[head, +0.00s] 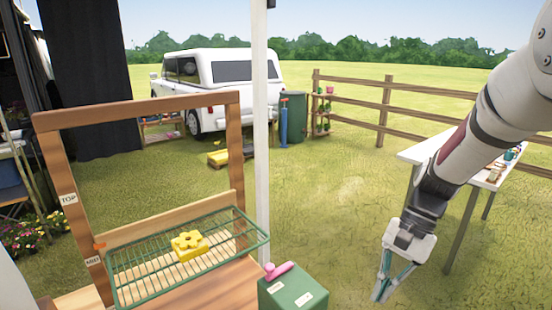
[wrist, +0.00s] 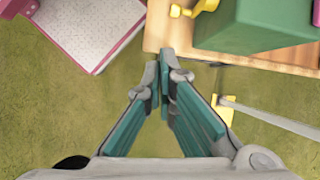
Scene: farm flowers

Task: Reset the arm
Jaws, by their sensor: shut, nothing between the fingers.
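My arm reaches in from the right in the head view. My gripper (head: 381,296) points down over the grass, to the right of a green box, and holds nothing. In the wrist view my gripper (wrist: 164,58) shows its teal fingers drawn together at the tips, with grass below them.
A wooden frame (head: 140,113) with a green wire basket (head: 262,238) stands at left; a yellow flower-topped block (head: 189,245) sits in the basket. The green box (head: 293,292) bears a pink item. A white post (head: 261,120) and a white table (head: 424,150) flank open grass.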

